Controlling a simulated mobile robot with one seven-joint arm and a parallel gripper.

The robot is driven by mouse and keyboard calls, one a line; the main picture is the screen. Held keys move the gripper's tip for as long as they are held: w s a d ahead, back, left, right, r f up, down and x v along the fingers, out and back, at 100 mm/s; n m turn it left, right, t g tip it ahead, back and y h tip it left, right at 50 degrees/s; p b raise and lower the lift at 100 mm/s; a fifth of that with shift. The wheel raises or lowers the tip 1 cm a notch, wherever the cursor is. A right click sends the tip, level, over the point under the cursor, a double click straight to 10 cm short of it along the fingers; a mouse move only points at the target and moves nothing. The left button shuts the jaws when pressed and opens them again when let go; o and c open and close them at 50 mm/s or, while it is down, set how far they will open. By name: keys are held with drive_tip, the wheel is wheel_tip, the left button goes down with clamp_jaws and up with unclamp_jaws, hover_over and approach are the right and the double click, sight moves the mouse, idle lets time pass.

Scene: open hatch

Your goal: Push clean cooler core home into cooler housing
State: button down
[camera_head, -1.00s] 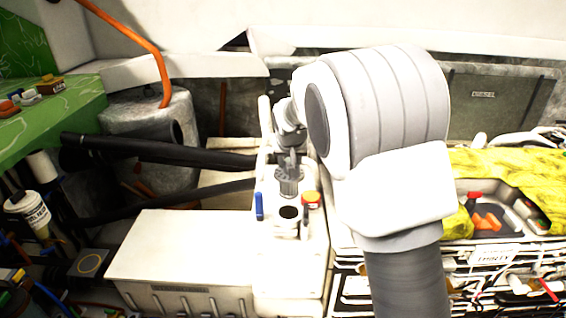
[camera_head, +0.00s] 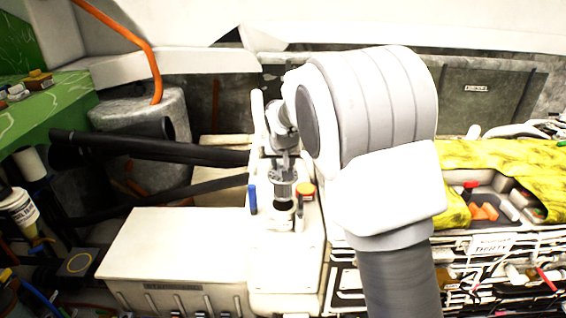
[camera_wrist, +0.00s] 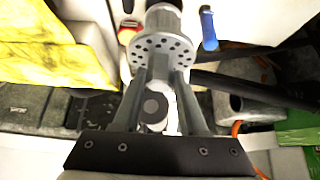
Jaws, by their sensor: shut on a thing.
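The cooler core (camera_head: 282,189) is a grey ribbed cylinder, roughly upright in the head view. In the wrist view its perforated end plate (camera_wrist: 162,46) faces me and its grey body runs toward the top edge. My gripper (camera_head: 284,171) is shut on the core's upper end; its two fingers (camera_wrist: 163,68) meet the plate in the wrist view. A dark round opening (camera_head: 283,207), apparently the cooler housing's mouth, lies just below the core. I cannot tell whether the core's lower end is inside it.
A blue upright piece (camera_head: 252,199) stands left of the core, and a red-and-yellow cap (camera_head: 305,191) right of it. Black hoses (camera_head: 150,148) come in from the left. A white box (camera_head: 165,250) is at front left. Yellow cloth (camera_head: 490,158) covers the right side.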

sight(283, 193)
drive_tip(key=shift+f+b, duration=0.5)
drive_tip(key=shift+f, duration=0.3)
drive_tip(key=shift+b, duration=0.4)
idle(1.3)
drive_tip(key=shift+f+b, duration=3.25)
drive_tip(key=shift+f, duration=0.8)
drive_tip(key=c, duration=0.5)
unclamp_jaws()
drive_tip(key=shift+o, duration=0.7)
drive_tip(key=shift+s+f, duration=0.1)
drive_tip(key=shift+f, duration=0.05)
drive_tip(key=v, duration=1.7)
drive_tip(key=shift+r, duration=0.3)
